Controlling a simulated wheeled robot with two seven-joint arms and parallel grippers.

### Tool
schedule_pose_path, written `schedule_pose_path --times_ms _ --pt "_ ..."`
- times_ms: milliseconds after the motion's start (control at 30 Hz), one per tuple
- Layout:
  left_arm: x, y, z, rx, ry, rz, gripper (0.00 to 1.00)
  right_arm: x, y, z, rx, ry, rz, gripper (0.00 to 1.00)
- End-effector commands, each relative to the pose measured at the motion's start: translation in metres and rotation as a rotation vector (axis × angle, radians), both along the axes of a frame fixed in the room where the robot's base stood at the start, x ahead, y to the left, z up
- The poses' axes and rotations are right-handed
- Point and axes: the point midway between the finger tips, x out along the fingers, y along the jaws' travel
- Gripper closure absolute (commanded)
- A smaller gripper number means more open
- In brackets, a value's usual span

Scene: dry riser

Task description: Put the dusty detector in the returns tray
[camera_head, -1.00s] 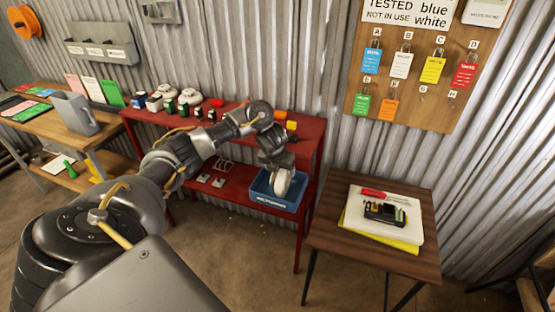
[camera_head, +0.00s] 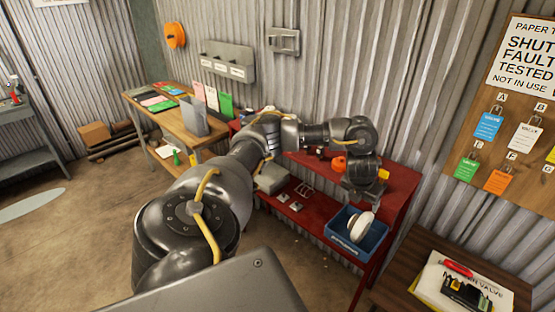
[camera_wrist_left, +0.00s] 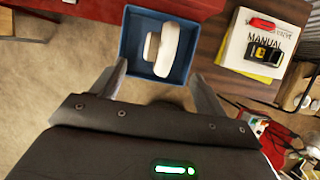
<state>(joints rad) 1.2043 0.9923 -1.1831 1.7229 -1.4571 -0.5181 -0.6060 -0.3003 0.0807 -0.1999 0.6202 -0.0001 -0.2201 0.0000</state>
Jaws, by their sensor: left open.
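The white round detector (camera_head: 361,226) is inside the blue returns tray (camera_head: 374,247), tilted on its edge. The tray is on the lower shelf of the red bench. In the left wrist view the detector (camera_wrist_left: 168,48) is inside the tray (camera_wrist_left: 130,50), beyond the fingertips. My left gripper (camera_head: 362,200) is above the tray in the head view. The left wrist view shows its two fingers (camera_wrist_left: 160,82) spread wide with nothing between them. Whether the detector is dusty cannot be told. My right gripper is not in view.
The red bench (camera_head: 402,185) stands against the corrugated wall. A wooden side table (camera_head: 400,265) at the right holds a manual, a red-handled item and a black-yellow device (camera_head: 465,292). Small parts lie on the lower shelf left of the tray.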

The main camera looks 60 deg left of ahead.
Motion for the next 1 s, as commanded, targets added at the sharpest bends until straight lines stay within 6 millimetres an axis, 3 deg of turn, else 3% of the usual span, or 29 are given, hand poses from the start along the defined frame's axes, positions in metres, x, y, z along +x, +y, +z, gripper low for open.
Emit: schedule_pose_path --times_ms 133,233,267,400,500,600,700,867,933,1000 --pt "0.001 -0.008 -0.004 -0.017 -0.001 -0.003 0.26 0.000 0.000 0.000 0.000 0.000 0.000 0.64" --pt "0.002 -0.043 -0.021 -0.100 -0.007 -0.013 0.26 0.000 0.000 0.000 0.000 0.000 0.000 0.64" --pt "0.003 -0.061 -0.027 -0.143 -0.010 -0.015 0.26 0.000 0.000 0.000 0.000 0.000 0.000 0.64" --pt "-0.005 -0.171 -0.061 -0.441 -0.014 0.000 0.26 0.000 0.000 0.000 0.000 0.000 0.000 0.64" --pt "-0.017 -0.243 -0.069 -0.675 -0.006 0.047 0.26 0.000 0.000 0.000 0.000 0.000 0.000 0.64" --pt "-0.028 -0.297 -0.067 -0.880 0.010 0.115 0.26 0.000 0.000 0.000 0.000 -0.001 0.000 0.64" --pt "-0.036 -0.335 -0.063 -1.058 0.030 0.200 0.26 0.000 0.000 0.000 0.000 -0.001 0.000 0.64" --pt "-0.034 -0.361 -0.076 -1.285 0.067 0.426 0.26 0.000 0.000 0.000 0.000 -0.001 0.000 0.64" --pt "-0.027 -0.358 -0.100 -1.354 0.084 0.581 0.26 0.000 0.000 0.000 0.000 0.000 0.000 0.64" --pt "-0.020 -0.345 -0.137 -1.392 0.098 0.761 0.26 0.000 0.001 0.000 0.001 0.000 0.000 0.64"
